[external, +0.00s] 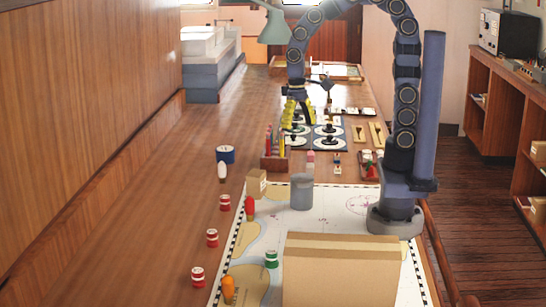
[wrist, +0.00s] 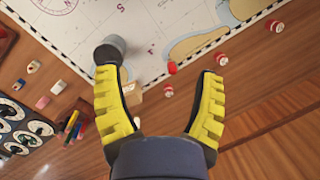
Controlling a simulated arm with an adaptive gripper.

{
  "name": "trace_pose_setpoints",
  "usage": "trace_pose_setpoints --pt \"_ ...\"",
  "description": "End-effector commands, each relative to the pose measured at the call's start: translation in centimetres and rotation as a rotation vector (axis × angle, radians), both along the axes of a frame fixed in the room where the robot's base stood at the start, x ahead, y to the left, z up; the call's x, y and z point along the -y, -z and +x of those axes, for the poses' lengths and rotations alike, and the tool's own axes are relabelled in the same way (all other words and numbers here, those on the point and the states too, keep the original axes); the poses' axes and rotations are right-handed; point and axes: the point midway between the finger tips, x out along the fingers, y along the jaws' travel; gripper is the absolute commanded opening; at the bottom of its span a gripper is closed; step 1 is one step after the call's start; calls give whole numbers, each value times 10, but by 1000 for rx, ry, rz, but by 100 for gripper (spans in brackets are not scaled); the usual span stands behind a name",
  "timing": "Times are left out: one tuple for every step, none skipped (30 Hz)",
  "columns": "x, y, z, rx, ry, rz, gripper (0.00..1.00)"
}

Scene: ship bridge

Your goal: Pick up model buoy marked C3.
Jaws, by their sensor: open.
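Several small buoy-like cylinders stand about, and I cannot read C3 on any. In the external view three red ones with white bands line the table left of the chart: a far one (external: 225,202), a middle one (external: 212,238) and a near one (external: 197,277). A green one (external: 271,259) stands on the chart and a blue one (external: 225,155) farther back. The wrist view shows red ones at the centre (wrist: 168,92), right of centre (wrist: 221,60) and upper right (wrist: 277,26). My gripper (external: 292,112) is open and empty, its yellow fingers (wrist: 158,74) spread above the table.
Red (external: 249,208), orange (external: 228,289) and white (external: 222,172) pegs stand nearby. The left table strip is mostly clear.

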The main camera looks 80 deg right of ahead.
Motion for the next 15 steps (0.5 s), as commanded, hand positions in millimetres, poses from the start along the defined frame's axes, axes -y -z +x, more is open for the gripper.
trace_pose_setpoints --pt "2 11 20 -14 98 13 68" --pt "4 17 33 -11 158 20 68" --pt "6 25 48 -15 241 30 68" --pt "9 32 59 -19 304 37 68" --pt "11 39 70 -24 367 44 68" --pt "15 48 85 -26 450 52 68" --pt "19 57 95 -32 514 58 68" --pt "22 65 105 -36 580 63 68" --pt "28 76 119 -44 667 70 68" --pt "33 85 128 -48 730 76 68" --pt "37 95 137 -55 796 80 68" --pt "44 108 149 -60 885 88 68" --pt "50 117 157 -65 949 93 68" --pt "55 127 164 -72 1011 95 68" --pt "62 140 171 -80 1087 99 68"
